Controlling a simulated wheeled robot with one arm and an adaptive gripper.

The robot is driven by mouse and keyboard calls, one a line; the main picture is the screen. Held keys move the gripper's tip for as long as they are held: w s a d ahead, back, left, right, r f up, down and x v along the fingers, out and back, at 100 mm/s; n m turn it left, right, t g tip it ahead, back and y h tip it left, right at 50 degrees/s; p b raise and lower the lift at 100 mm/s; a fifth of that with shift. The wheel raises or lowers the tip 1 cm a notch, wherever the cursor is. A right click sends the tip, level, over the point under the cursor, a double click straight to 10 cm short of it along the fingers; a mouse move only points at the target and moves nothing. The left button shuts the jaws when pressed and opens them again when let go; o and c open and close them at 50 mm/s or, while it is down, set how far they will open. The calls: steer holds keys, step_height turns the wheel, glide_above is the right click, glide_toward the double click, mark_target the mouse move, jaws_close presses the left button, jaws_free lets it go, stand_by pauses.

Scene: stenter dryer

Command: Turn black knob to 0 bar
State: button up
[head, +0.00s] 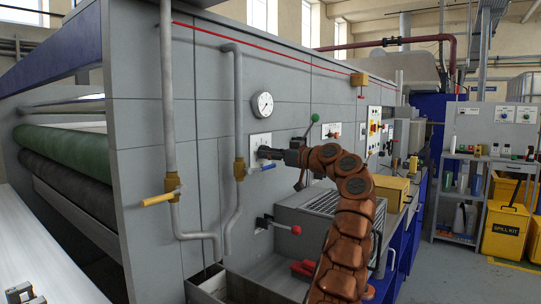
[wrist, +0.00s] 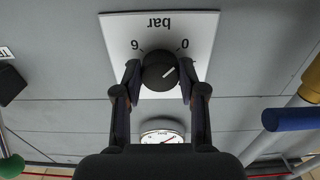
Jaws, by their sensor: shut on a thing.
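The black knob (wrist: 158,66) sits on a white plate (wrist: 203,28) marked "bar", 6 and 0, upside down in the wrist view. Its white pointer line points up and right, roughly toward the 0 but slightly below its direction. My gripper (wrist: 159,80) is shut on the knob, with one finger on each side. In the head view my gripper (head: 272,153) reaches the plate (head: 262,139) on the grey machine wall and mostly hides the knob. A round white gauge (head: 262,104) is above the plate; it also shows in the wrist view (wrist: 162,133).
A blue-handled valve lever (head: 262,168) lies just below my gripper. A pipe with a yellow lever (head: 159,200) is at left. A green-knobbed lever (head: 315,117) is right of the gauge, and a red-knobbed lever (head: 295,230) is below. A grated box (head: 318,208) stands under my arm.

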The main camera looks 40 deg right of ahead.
steer(key=o, duration=1.1)
steer(key=shift+o, duration=0.2)
steer(key=shift+s, duration=0.1)
steer(key=v, duration=1.1)
steer(key=shift+s+d, duration=0.15)
steer(key=shift+s, duration=0.2)
